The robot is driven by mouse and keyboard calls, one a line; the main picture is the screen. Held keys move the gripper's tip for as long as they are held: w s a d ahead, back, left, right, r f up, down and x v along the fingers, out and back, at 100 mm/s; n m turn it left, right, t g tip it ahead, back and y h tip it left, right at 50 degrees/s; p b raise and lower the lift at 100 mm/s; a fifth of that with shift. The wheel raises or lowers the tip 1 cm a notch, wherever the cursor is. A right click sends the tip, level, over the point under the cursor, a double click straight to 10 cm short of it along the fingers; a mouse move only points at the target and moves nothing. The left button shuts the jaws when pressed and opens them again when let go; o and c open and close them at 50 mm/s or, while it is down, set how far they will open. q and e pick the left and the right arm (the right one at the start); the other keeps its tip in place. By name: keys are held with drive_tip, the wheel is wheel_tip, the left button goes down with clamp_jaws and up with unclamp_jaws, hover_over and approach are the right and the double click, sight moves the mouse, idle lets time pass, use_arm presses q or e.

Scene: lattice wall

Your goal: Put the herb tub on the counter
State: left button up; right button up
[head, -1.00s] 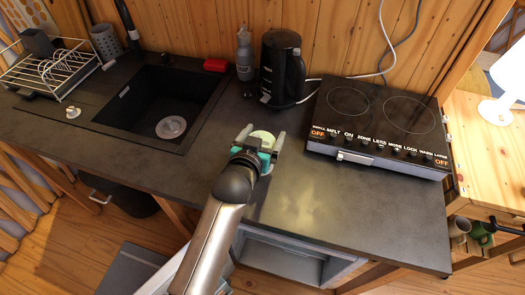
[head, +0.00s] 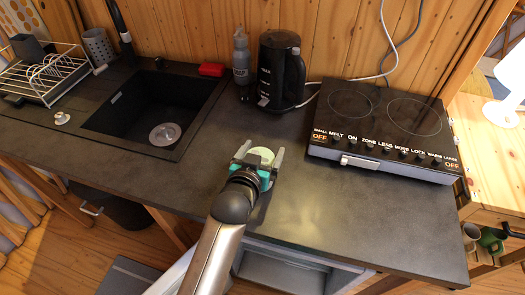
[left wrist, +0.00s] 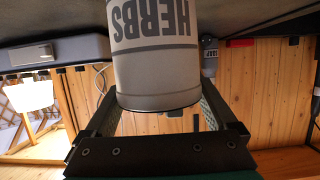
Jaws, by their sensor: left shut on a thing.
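My left gripper (head: 259,162) is shut on the tub, one finger on each side. The tub is over the front middle of the dark counter (head: 330,215). My right gripper is not in view.
A red item (head: 211,70) lies near the wall. The sink (head: 155,112) and dish rack (head: 45,75) are left. The front right counter is clear.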

use_arm(q)
drive_tip(key=o, duration=1.1)
drive_tip(key=shift+f, duration=0.15)
drive_tip(key=shift+s+r, duration=0.15)
drive_tip(key=shift+r, duration=0.1)
drive_tip(key=p+v, duration=0.1)
drive_tip(key=v, duration=1)
drive_tip(key=shift+s+r+p, duration=0.15)
drive_tip(key=shift+s+p, duration=0.1)
drive_tip(key=shift+p, duration=0.1)
drive_tip(key=shift+a, duration=0.1)
